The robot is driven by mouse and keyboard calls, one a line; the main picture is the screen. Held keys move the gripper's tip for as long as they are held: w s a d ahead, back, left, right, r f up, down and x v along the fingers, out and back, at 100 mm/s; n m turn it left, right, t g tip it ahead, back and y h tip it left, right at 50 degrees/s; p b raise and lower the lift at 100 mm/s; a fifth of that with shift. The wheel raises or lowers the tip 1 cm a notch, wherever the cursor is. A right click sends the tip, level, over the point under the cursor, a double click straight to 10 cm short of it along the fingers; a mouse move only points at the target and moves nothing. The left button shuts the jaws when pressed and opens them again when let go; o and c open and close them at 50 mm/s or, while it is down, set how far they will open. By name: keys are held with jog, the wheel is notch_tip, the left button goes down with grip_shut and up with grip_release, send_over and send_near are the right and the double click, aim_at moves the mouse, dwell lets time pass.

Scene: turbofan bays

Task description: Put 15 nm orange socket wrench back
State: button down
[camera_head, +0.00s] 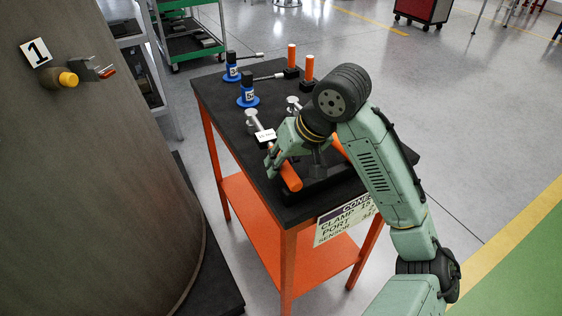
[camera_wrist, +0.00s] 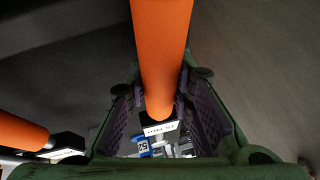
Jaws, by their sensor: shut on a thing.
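The socket wrench in my gripper has a bright orange handle (camera_head: 291,177) and a small white label near its far end. Its text is too small to read surely. My gripper (camera_head: 271,156) is shut around it over the table. In the wrist view the orange handle (camera_wrist: 160,45) runs between the two fingers of my gripper (camera_wrist: 162,108). A second orange-handled wrench (camera_wrist: 22,132), also with a white label, lies apart at the left there. I cannot tell whether the held wrench touches the table. My arm hides part of the tabletop.
The black-topped table (camera_head: 217,98) has orange legs and a lower shelf. Two blue-based tools (camera_head: 247,90) and two upright orange-handled tools (camera_head: 306,68) stand at its back. A sign (camera_head: 345,220) hangs on the front edge. A large brown cylinder (camera_head: 95,170) stands at the left.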

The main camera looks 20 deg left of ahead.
jog(key=c, duration=1.3)
grip_release()
jog(key=shift+f, duration=0.1)
jog(key=v, duration=1.2)
